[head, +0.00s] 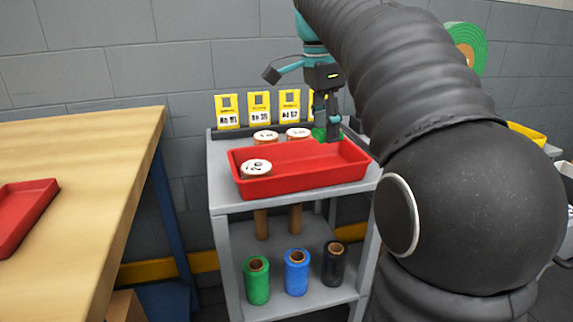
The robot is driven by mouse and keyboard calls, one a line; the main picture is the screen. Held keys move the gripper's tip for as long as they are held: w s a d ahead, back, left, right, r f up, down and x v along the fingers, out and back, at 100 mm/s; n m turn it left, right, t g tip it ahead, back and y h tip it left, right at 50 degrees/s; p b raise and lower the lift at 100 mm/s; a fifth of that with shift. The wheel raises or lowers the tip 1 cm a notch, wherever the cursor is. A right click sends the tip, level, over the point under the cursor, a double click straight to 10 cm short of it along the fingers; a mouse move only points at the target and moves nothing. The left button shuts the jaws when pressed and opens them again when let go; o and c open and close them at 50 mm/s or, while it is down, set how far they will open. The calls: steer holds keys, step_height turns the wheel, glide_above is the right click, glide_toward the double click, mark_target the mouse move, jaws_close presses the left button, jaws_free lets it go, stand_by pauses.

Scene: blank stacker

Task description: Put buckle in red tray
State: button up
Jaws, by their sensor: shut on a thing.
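The red tray (305,182) sits on top of a grey cart. A round, white-topped piece (256,168) with a dark mark lies in or at its left end. My gripper (329,136) points down over the tray's back right part. It is shut on a small green thing (319,133), which may be the buckle; its shape is too small and partly covered to tell. Whether the green thing touches the tray is unclear. No other thing that looks like a buckle shows.
A second red tray (22,212) lies on a wooden table (85,160) at left. Two white-topped rolls (297,133) and yellow label cards (259,106) stand behind the cart's tray. The cart's lower shelf (275,265) holds several rolls. My dark arm blocks the right side.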

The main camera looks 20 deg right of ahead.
steer(key=w+a+f, duration=0.1)
steer(key=a, duration=0.1)
steer(key=w+a+f, duration=0.1)
steer(key=a+f, duration=0.1)
steer(key=w+a+f, duration=0.1)
steer(key=a+f, duration=0.1)
steer(key=a, duration=0.1)
steer(key=shift+w, duration=0.15)
steer(key=shift+f+b, duration=0.65)
steer(key=shift+f, duration=1.3)
steer(key=shift+f, duration=0.1)
steer(key=o, duration=1)
steer(key=r+p, duration=0.1)
steer(key=r, duration=0.3)
steer(key=a+r+p, duration=0.1)
steer(key=r, duration=0.3)
steer(key=r+p, duration=0.1)
steer(key=r, duration=0.3)
steer(key=shift+a+r, duration=0.1)
steer(key=shift+a, duration=0.15)
